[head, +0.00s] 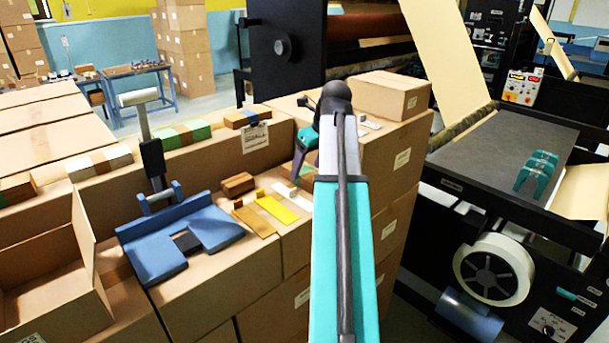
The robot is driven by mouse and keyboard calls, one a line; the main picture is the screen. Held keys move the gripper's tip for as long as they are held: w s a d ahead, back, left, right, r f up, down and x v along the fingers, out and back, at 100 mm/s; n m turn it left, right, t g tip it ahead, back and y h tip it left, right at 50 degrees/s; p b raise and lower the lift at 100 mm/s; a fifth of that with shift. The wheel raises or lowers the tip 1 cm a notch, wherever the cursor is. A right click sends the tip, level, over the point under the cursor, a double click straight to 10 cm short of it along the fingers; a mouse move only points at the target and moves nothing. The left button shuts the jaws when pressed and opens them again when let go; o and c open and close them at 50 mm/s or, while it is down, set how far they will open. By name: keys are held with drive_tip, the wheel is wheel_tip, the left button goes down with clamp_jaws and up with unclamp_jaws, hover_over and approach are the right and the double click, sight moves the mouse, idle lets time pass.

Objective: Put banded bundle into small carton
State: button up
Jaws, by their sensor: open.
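I cannot tell which is the task's bundle. An open carton (40,302) with raised flaps stands at the lower left; its visible inside looks empty. My gripper (297,172) hangs from the dark wrist at the end of my teal arm, right of the bundles and apart from them. It is open; its fingertips are small and partly hidden by my arm.
A blue fixture (185,240) with a dark upright post stands between carton and gripper. A small brown block (238,184) and yellow strips (277,208) lie beside it. A closed box (392,93) rises at right. Black machinery (490,150) fills the right side.

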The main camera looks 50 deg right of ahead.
sight(306, 171)
drive_tip(key=shift+p+x, duration=0.45)
drive_tip(key=shift+x, duration=1.05)
drive_tip(key=shift+c, duration=0.5)
drive_tip(key=c, duration=1.3)
drive_tip(key=shift+o, duration=0.2)
drive_tip(key=shift+r, duration=0.15)
drive_tip(key=shift+d+r+b, duration=0.1)
drive_tip(key=shift+r+b, duration=0.85)
drive_tip(key=shift+r, duration=0.65)
drive_tip(key=s+a+b, duration=0.1)
drive_tip(key=s+a, duration=0.2)
drive_tip(key=s+a+b, duration=0.1)
drive_tip(key=s+a, duration=0.2)
drive_tip(key=s, duration=0.1)
drive_tip(key=s+a+r+b, duration=0.1)
drive_tip(key=s+a, duration=0.2)
drive_tip(key=shift+s+a+b, duration=0.1)
drive_tip(key=shift+s+b, duration=0.25)
drive_tip(key=shift+s, duration=0.05)
drive_tip(key=shift+s+a+r, duration=0.25)
drive_tip(key=shift+s+a, duration=0.35)
drive_tip(key=shift+s, duration=0.15)
